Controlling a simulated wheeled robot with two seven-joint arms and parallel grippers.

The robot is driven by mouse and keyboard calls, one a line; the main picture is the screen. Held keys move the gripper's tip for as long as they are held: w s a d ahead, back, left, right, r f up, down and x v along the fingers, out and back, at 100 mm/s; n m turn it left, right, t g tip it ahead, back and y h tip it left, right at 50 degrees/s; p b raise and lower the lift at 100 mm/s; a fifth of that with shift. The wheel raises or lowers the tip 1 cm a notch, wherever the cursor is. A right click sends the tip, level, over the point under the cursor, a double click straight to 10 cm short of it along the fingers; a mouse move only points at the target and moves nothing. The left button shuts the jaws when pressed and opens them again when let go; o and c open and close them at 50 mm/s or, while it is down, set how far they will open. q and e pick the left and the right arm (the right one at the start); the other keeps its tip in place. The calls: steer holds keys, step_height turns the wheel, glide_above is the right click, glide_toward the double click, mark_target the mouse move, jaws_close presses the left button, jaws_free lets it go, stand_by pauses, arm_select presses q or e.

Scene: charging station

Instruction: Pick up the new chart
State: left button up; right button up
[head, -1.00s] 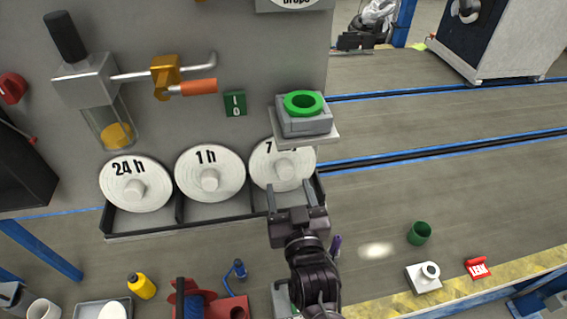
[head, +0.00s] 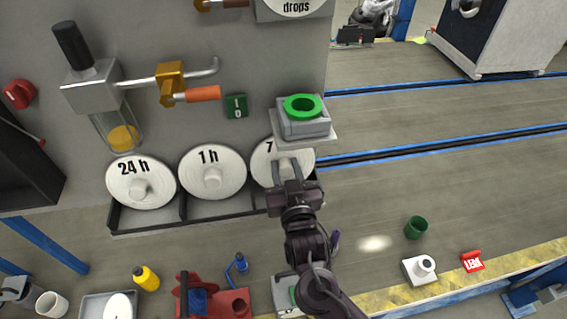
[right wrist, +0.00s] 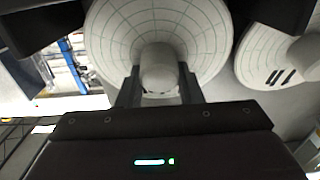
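Three round white paper charts with centre knobs stand in a rack: one marked 24 h (head: 137,170), one marked 1 h (head: 207,160), and one whose visible mark begins with 7 (head: 263,163). No label reads "new". My right gripper (head: 286,166) is at the 7 chart, partly covering it and its label. In the right wrist view this chart (right wrist: 108,35) faces me. The open fingers (right wrist: 159,85) are on either side of its pale knob (right wrist: 158,62), with slim gaps seeming to remain. My left gripper is not in view.
A grey box with a green ring (head: 303,106) sits on a shelf just above the 7 chart. The dark rack (head: 215,217) has dividers. A green cup (head: 416,227), a white block (head: 420,270) and a red tag (head: 472,261) are at right. A yellow bottle (head: 147,279) stands lower left.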

steer(key=shift+c, duration=1.1)
steer(key=shift+s+a+r+p, duration=0.15)
steer(key=shift+a+r+p, duration=0.05)
steer(key=shift+r+p, duration=0.3)
steer(key=s+a+r+p, duration=0.8)
steer(key=s+r, duration=0.4)
steer(key=shift+a, duration=0.15)
steer(key=shift+s, duration=0.1)
